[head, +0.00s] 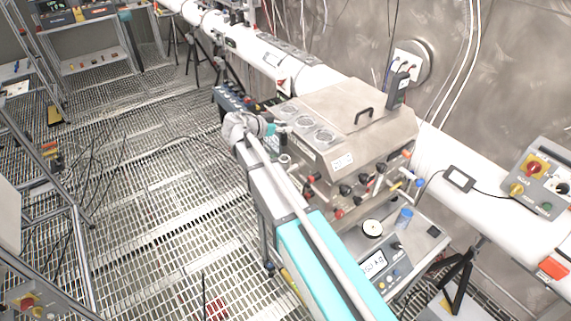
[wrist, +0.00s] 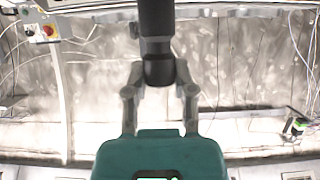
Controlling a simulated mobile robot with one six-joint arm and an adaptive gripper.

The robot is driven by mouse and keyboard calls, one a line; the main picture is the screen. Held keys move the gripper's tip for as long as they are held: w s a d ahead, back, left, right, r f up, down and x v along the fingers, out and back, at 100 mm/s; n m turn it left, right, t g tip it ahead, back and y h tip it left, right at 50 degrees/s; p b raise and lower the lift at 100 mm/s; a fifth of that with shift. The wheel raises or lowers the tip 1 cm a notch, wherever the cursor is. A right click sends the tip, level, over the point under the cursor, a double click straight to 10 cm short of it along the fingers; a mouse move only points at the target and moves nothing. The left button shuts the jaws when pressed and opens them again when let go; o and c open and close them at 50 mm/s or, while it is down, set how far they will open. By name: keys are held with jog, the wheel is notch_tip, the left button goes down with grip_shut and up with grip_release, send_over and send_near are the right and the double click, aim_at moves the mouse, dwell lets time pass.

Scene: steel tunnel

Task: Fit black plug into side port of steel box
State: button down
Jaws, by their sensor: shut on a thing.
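The steel box (head: 325,100) sits in the middle of the head view, with a black handle on its lid. Its near side carries several red and black fittings (head: 345,190); I cannot tell which is the side port. My gripper (head: 283,148) is small in the head view, close to the box's left end, and partly hidden by my arm. In the wrist view my gripper (wrist: 158,90) is shut on the black plug (wrist: 157,35), a dark cylinder running up past the top edge. No contact between plug and box shows.
A white pipe (head: 460,180) runs along the wall behind the box. A grey control box (head: 540,180) is at the right. Grated floor (head: 150,200) lies open at left.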

aim_at(284, 142)
jog(key=shift+f, duration=0.1)
notch_tip(284, 142, down, 6)
jog(key=b, duration=0.6)
jog(key=shift+d+f, duration=0.1)
jog(key=shift+f+b, duration=0.1)
jog(key=shift+b, duration=0.2)
jog(key=shift+f+b, duration=1.75)
jog(key=shift+f, duration=0.2)
jog(key=shift+c, duration=2.2)
grip_release()
jog(key=shift+r, duration=0.1)
jog(key=shift+r, duration=0.2)
